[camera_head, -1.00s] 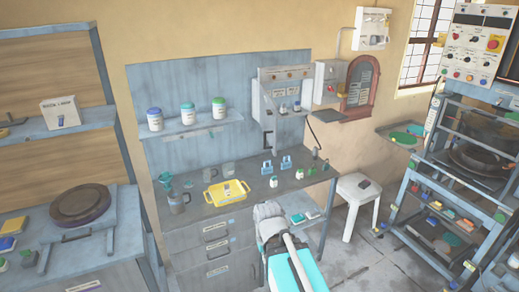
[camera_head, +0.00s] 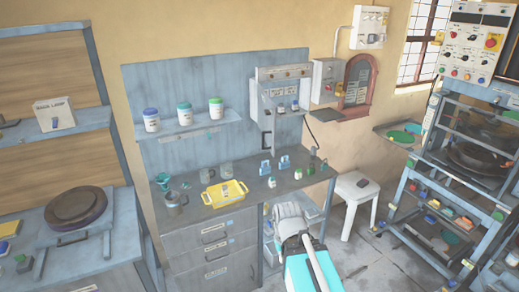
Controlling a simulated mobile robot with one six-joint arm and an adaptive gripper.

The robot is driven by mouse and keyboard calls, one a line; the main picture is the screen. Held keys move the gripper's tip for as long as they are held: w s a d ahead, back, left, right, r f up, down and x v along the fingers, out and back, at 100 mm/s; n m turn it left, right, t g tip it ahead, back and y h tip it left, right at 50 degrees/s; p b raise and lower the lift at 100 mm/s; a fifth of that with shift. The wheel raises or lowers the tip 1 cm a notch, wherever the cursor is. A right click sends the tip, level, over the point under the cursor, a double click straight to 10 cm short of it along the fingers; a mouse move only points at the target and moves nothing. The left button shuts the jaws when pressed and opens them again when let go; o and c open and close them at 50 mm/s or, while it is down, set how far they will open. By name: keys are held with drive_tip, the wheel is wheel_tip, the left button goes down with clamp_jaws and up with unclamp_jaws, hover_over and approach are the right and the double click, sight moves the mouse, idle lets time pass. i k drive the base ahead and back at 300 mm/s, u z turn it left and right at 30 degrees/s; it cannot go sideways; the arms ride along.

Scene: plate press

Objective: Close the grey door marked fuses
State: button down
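A grey wall cabinet (camera_head: 284,74) hangs on the blue-grey back panel above the workbench. Its grey door (camera_head: 263,115) appears to stand open at the left, seen nearly edge-on, with a dark handle (camera_head: 266,141) low on it. Small items show inside the cabinet. Any fuses marking is too small to read. My arm, grey and teal, reaches up from the bottom edge in front of the bench, well below and apart from the door. I can make out no gripper fingers.
Several jars stand on the shelf (camera_head: 190,131) left of the cabinet. A white stool (camera_head: 354,190) stands right of the bench. Bare floor (camera_head: 345,260) lies in front of it.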

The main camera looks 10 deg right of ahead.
sight(267, 124)
drive_tip(key=i, duration=1)
drive_tip(key=z, duration=0.05)
